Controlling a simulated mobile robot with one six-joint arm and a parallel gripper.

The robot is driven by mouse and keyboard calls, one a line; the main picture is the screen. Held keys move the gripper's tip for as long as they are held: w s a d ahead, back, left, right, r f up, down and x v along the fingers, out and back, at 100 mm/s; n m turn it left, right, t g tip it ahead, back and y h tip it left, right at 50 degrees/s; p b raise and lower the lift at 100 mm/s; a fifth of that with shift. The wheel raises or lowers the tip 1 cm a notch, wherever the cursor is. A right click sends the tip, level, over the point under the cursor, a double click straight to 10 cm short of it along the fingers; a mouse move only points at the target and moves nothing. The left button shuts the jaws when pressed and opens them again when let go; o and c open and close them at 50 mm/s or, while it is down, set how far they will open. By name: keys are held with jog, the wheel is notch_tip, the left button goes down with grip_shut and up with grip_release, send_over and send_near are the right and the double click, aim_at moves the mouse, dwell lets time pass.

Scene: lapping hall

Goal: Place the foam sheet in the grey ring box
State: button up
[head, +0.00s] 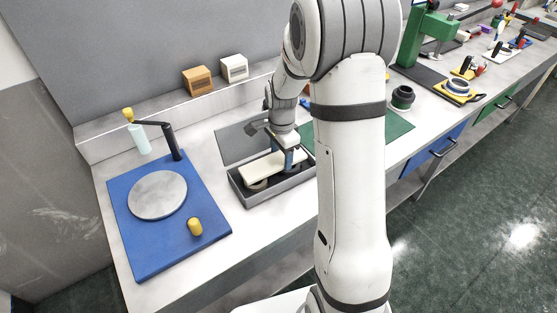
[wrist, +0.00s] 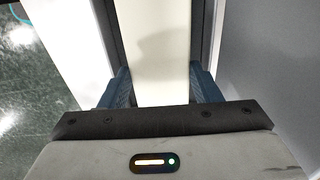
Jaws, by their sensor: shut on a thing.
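The foam sheet (head: 270,168) is a pale cream slab, held flat by my gripper (head: 291,158) over the grey ring box (head: 246,201). The box is open, with its grey lid (head: 240,143) raised at the back. I cannot tell whether the sheet touches the box or that item. In the wrist view the sheet (wrist: 155,45) runs between the two blue fingers of my gripper (wrist: 160,88), which are shut on its edges.
A blue board (head: 130,250) with a round grey plate (head: 157,195) and a yellow knob (head: 195,227) lies left of the box. Two small blocks, orange (head: 198,80) and white (head: 234,68), stand on the back ledge. A green mat (head: 397,137) lies to the right.

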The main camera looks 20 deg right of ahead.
aim_at(281, 158)
jog(key=shift+f, duration=1.35)
jog(key=shift+f, duration=0.2)
jog(key=o, duration=0.9)
jog(key=shift+o, duration=0.2)
jog(key=shift+r, duration=0.1)
